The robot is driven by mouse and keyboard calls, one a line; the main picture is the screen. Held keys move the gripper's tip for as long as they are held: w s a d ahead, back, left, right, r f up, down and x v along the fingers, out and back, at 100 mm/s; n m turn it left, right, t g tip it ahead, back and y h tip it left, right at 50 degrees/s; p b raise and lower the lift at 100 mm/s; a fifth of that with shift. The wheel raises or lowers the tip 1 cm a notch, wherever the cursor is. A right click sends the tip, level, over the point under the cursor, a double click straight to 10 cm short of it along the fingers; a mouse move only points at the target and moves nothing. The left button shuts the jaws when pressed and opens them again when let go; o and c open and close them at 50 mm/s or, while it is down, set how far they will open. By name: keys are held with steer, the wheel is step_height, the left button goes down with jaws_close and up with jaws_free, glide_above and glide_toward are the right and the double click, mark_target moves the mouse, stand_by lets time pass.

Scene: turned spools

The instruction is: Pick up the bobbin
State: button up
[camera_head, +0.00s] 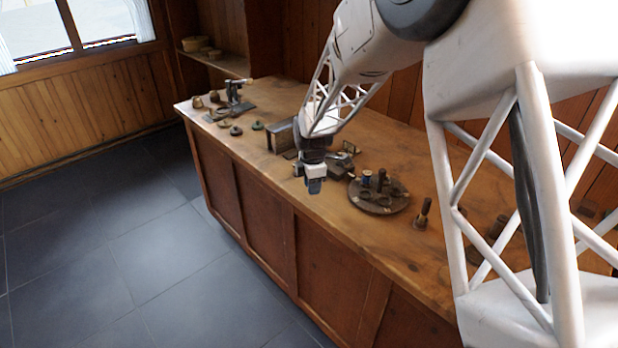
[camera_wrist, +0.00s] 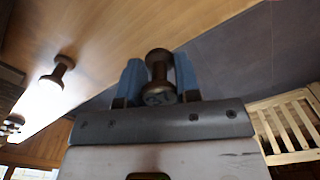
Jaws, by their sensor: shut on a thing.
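My gripper (camera_head: 315,184) hangs over the front edge of the wooden bench in the head view, with its fingers pointing down. In the wrist view my gripper (camera_wrist: 160,82) has its two blue fingers on either side of a dark brown turned bobbin (camera_wrist: 158,62) with flared ends. The fingers are shut on the bobbin. In the head view the bobbin is too small and hidden to make out. A similar dark spool (camera_wrist: 57,72) stands on the bench top at the left of the wrist view, apart from the gripper.
The bench (camera_head: 400,240) carries a round board (camera_head: 378,205) with several small pieces, including a blue-wound spool (camera_head: 367,178). A handled tool (camera_head: 423,214) stands right of it. A dark box (camera_head: 282,136) and a small machine (camera_head: 234,95) are farther left. The bench front near the gripper is clear.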

steer(key=s+d, duration=0.2)
steer(key=s, duration=0.6)
steer(key=shift+r, duration=0.4)
steer(key=shift+s+d, duration=0.1)
steer(key=w+r, duration=0.3)
steer(key=w, duration=1.2)
steer(key=w+r, duration=0.4)
steer(key=w, duration=1.2)
steer(key=shift+a, duration=0.4)
steer(key=shift+f, duration=0.3)
steer(key=shift+f, duration=3.05)
steer(key=shift+f, duration=0.35)
